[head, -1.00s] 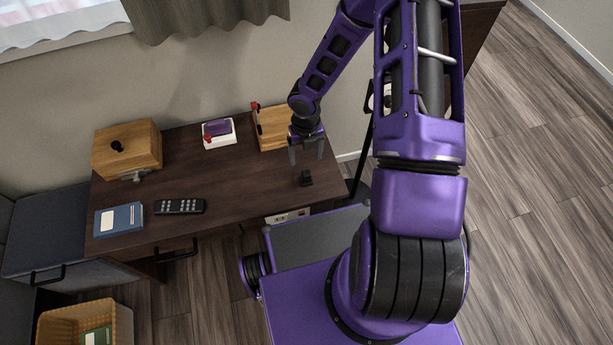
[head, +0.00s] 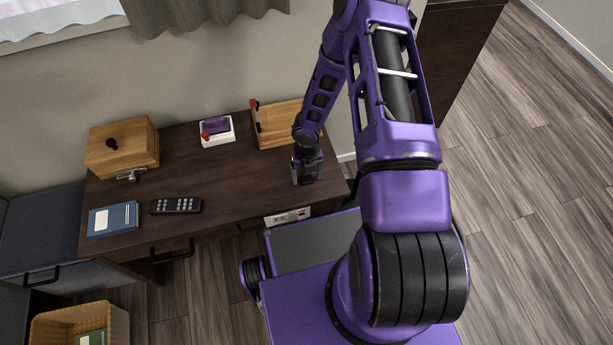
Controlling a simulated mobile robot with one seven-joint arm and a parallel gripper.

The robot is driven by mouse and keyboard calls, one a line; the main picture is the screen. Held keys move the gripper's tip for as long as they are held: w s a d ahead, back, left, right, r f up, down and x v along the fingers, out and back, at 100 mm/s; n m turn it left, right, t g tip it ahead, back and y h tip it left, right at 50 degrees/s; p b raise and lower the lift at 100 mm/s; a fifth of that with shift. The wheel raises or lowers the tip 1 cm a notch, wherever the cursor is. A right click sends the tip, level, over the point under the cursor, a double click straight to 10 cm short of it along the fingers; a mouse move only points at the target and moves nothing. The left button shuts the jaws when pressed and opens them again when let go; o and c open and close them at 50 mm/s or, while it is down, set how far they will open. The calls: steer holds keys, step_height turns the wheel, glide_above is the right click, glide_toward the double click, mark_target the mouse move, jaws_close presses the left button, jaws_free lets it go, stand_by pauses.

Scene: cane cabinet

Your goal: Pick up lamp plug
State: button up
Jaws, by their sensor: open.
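My gripper (head: 307,180) points down at the right end of the dark wooden desk (head: 225,185), close to its top. Its two fingers are open, one at each side of the spot where the small black lamp plug stood a second ago. The plug is mostly or fully hidden by the gripper now. I cannot tell whether the fingers touch it.
A white socket panel (head: 287,217) is on the desk's front edge. A remote (head: 176,206), a blue book (head: 113,219), a wooden box (head: 124,147), a white-and-purple item (head: 217,130) and a wooden holder (head: 280,124) stand around. The desk's middle is clear.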

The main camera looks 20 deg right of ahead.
jaws_close()
stand_by(0.3)
